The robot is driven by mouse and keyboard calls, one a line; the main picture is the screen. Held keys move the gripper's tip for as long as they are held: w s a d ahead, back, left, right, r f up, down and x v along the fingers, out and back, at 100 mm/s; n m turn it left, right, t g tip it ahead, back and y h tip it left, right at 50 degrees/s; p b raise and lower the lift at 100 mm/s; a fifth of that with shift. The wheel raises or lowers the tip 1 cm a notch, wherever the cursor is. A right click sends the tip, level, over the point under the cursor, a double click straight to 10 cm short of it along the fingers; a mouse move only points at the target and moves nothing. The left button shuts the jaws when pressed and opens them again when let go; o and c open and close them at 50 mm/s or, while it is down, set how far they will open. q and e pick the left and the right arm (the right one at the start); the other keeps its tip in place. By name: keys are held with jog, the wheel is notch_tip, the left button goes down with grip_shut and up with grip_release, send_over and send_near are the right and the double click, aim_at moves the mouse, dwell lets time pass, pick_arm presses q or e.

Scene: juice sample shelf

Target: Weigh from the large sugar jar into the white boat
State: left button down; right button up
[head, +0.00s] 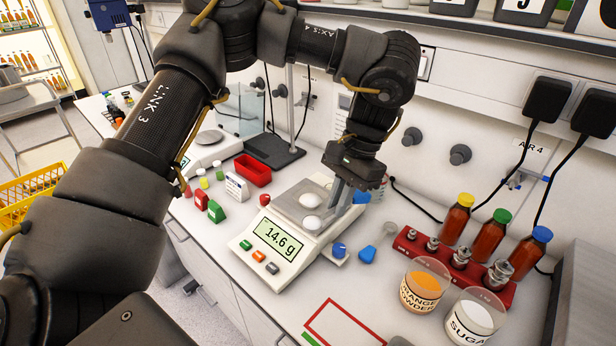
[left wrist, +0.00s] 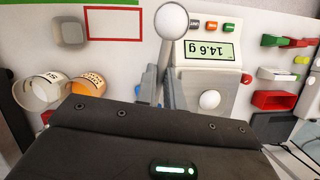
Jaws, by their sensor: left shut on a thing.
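The sugar jar (head: 471,317), clear with white contents, stands at the front right, and part of it shows in the left wrist view (left wrist: 38,92). My left gripper (head: 342,198) is over the right side of the scale. It is shut on a spoon (left wrist: 171,22), whose round white head also shows in the head view (head: 310,224). A small white rounded thing (head: 311,197), perhaps the white boat, sits on the pan of the scale (head: 288,254); it also shows in the left wrist view (left wrist: 209,99). The display reads 14.6 g. I cannot tell how much sugar the spoon holds.
An orange powder jar (head: 424,287) stands beside the sugar jar. Behind them is a red rack (head: 450,263) with metal weights, near several capped bottles. Blue pieces lie right of the scale. A red tray (head: 253,171) is behind it. A red-outlined mat (head: 343,328) lies in front.

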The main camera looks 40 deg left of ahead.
pick_arm(q)
jog(key=shift+s+a, duration=0.15)
jog(key=shift+a, duration=0.15)
jog(key=shift+r+p, duration=0.1)
jog(key=shift+p, duration=0.2)
jog(key=w+a+f+m+t+p, duration=0.2)
jog(key=w+a+m+p, duration=0.1)
jog(key=m, duration=0.5)
jog(key=w+a+f+m+t+p, duration=0.2)
jog(key=w+a+f+m+p, duration=0.1)
jog(key=w+m+p, duration=0.2)
jog(key=shift+w+f+m, duration=0.25)
jog(key=shift+w+m, duration=1.15)
jog(key=shift+w, duration=0.05)
jog(key=shift+a, duration=0.1)
jog(key=shift+w+a+r+g+h+p, duration=0.1)
jog(key=shift+a+r+h+p, duration=0.15)
jog(key=shift+r+h+p, duration=0.3)
jog(key=shift+s+a+r+g+h+p, duration=0.1)
jog(key=shift+a+r+h+p, duration=0.25)
jog(key=shift+h, duration=0.35)
jog(key=shift+w+a+r+g+h+p, duration=0.15)
jog(key=shift+r+h+p, duration=0.15)
jog(key=shift+r+h, duration=0.3)
